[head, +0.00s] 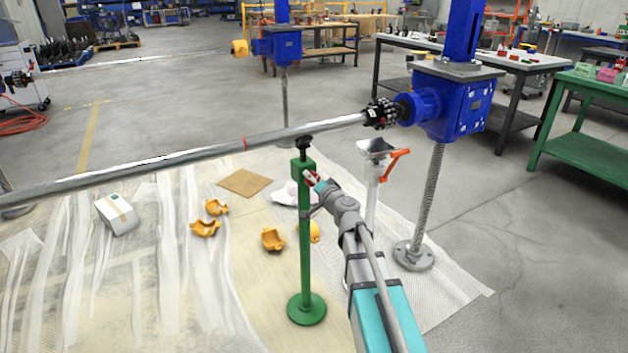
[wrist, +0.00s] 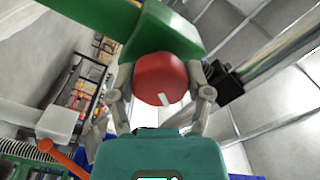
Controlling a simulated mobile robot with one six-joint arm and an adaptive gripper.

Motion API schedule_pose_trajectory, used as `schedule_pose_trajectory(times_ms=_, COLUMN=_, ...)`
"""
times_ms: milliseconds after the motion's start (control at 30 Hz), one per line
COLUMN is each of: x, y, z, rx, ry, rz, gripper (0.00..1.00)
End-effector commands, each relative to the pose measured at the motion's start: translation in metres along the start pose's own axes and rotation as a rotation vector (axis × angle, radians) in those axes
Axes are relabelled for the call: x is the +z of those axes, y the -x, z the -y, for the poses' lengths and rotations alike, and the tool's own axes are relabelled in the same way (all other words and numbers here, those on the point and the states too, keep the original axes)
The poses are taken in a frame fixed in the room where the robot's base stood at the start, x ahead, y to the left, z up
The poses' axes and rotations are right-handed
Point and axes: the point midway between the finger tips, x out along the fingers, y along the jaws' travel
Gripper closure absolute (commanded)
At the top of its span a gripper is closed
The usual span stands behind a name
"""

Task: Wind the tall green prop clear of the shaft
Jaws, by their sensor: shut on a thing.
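The tall green prop (head: 306,240) stands upright on a round foot under the long grey shaft (head: 215,152). Its black head (head: 304,143) is right at the shaft's underside; I cannot tell whether they touch. In the wrist view, a red knob (wrist: 160,78) with a white mark sits on the prop's green housing (wrist: 172,30). My gripper (head: 314,181) reaches the housing from the lower right. In the wrist view its fingers (wrist: 162,98) are closed on either side of the red knob. The black head (wrist: 224,84) and the shaft (wrist: 285,60) show at right there.
A grey prop with an orange handle (head: 398,160) stands close right of my arm. Blue screw jack (head: 455,105) carries the shaft's coupling (head: 380,113). Yellow clamp pieces (head: 273,239), a white box (head: 117,214) and a brown board (head: 244,183) lie on the sheeting.

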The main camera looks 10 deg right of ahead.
Motion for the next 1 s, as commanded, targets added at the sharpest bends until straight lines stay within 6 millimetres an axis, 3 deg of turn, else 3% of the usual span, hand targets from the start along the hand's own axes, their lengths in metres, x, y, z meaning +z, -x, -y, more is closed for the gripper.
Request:
schedule_pose_trajectory(times_ms=500, x=-0.0013, y=-0.001, z=-0.0011, rx=0.003, ry=0.364, rz=-0.003, gripper=0.83)
schedule_pose_trajectory(times_ms=1000, x=-0.001, y=-0.0012, z=-0.001, rx=0.002, ry=0.415, rz=-0.002, gripper=0.83)
